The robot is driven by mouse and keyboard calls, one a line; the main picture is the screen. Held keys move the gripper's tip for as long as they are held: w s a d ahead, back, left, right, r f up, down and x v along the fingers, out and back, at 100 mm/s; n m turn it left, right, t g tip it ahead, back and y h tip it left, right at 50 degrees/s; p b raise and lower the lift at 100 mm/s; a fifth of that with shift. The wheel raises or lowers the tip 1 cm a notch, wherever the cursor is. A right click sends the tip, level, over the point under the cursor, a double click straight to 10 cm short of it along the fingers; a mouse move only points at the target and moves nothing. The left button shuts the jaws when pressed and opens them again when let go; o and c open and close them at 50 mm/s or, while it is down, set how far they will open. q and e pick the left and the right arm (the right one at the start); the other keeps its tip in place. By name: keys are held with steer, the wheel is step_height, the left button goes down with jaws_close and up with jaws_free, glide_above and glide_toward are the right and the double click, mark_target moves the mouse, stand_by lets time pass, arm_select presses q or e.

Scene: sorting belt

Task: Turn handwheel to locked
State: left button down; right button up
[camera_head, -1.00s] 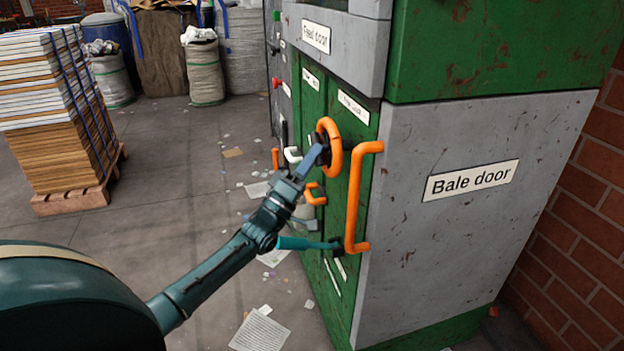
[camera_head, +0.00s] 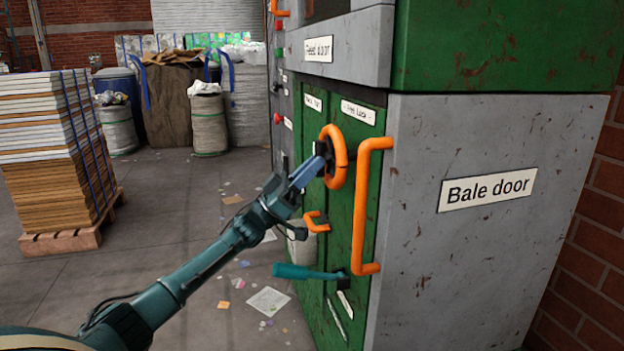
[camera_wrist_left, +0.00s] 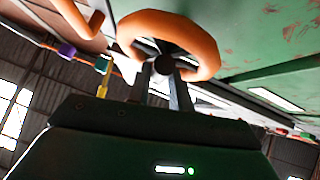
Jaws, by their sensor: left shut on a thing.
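The orange handwheel (camera_head: 338,157) sticks out from the green door of the baler, seen nearly edge-on in the head view. In the left wrist view the handwheel (camera_wrist_left: 205,42) shows as an orange ring around a dark hub. My left gripper (camera_head: 318,163) is at the wheel. Its two fingers (camera_wrist_left: 163,75) reach to the hub region, and it is shut on the handwheel; the exact contact is partly hidden. A label with small text (camera_head: 358,112) sits above the wheel. My right gripper is not in view.
A long orange handle (camera_head: 360,205) stands just right of the wheel. A teal lever (camera_head: 305,272) and a small orange handle (camera_head: 316,222) are below. The grey "Bale door" panel (camera_head: 470,250) is at right. A pallet stack (camera_head: 55,150) stands at left; open floor lies between.

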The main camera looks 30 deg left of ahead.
arm_select(q)
steer(key=shift+m+g+h, duration=0.5)
steer(key=shift+m+g, duration=0.1)
steer(key=shift+m, duration=0.1)
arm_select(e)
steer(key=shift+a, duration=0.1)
arm_select(q)
steer(key=c, duration=1.5)
jaws_free()
steer(key=shift+c, duration=0.2)
steer(key=shift+a, duration=0.1)
steer(key=v, duration=0.7)
steer(key=shift+f+p, duration=0.2)
steer(key=shift+p, duration=0.15)
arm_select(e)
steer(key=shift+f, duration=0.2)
arm_select(q)
steer(key=shift+s, duration=0.1)
